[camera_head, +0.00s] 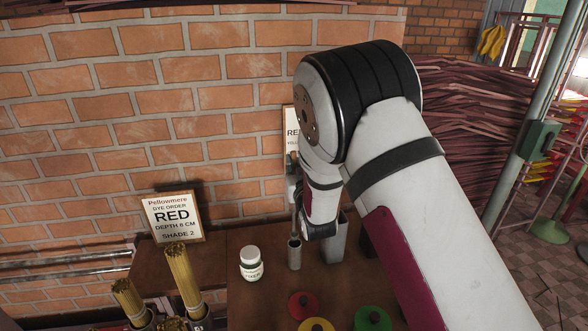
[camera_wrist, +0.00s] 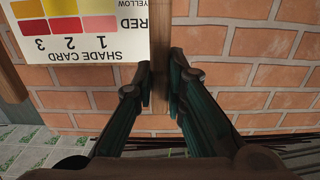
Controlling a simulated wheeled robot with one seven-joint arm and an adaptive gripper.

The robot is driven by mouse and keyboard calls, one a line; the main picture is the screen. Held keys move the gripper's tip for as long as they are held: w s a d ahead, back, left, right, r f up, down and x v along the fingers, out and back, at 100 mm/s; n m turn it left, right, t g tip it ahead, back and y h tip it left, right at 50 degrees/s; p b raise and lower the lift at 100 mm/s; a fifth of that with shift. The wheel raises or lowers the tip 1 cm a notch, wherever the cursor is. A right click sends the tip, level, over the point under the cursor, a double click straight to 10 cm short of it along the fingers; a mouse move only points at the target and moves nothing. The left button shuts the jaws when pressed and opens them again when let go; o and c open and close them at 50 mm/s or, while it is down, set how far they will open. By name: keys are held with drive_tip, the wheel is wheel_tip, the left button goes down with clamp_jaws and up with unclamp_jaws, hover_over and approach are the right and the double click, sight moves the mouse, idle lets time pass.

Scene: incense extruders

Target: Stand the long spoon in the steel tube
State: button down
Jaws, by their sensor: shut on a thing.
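The steel tube (camera_head: 294,255) stands upright on the brown table, a narrow grey cylinder. A thin grey upright piece, which looks like part of the long spoon (camera_head: 297,217), shows just above the tube's mouth. Whether its lower end is inside the tube I cannot tell. My gripper (camera_wrist: 161,82) shows in the wrist view with its fingers close together, shut on what appears to be the spoon. The held part is not clear there. In the head view my wrist hides most of the gripper and the spoon's upper part.
A white labelled jar (camera_head: 251,264) stands left of the tube, and a grey rectangular container (camera_head: 336,243) stands right. Red (camera_head: 303,305), yellow (camera_head: 317,324) and green (camera_head: 372,319) lids are in front. Bundled incense sticks (camera_head: 184,281) stand front left. A brick wall (camera_head: 150,100) rises behind.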

drive_tip(key=shift+f, duration=0.7)
drive_tip(key=shift+f, duration=0.5)
drive_tip(key=c, duration=1.6)
unclamp_jaws()
drive_tip(key=shift+c, duration=0.2)
drive_tip(key=shift+r, duration=0.2)
drive_tip(key=v, duration=1.2)
drive_tip(key=shift+r, duration=0.5)
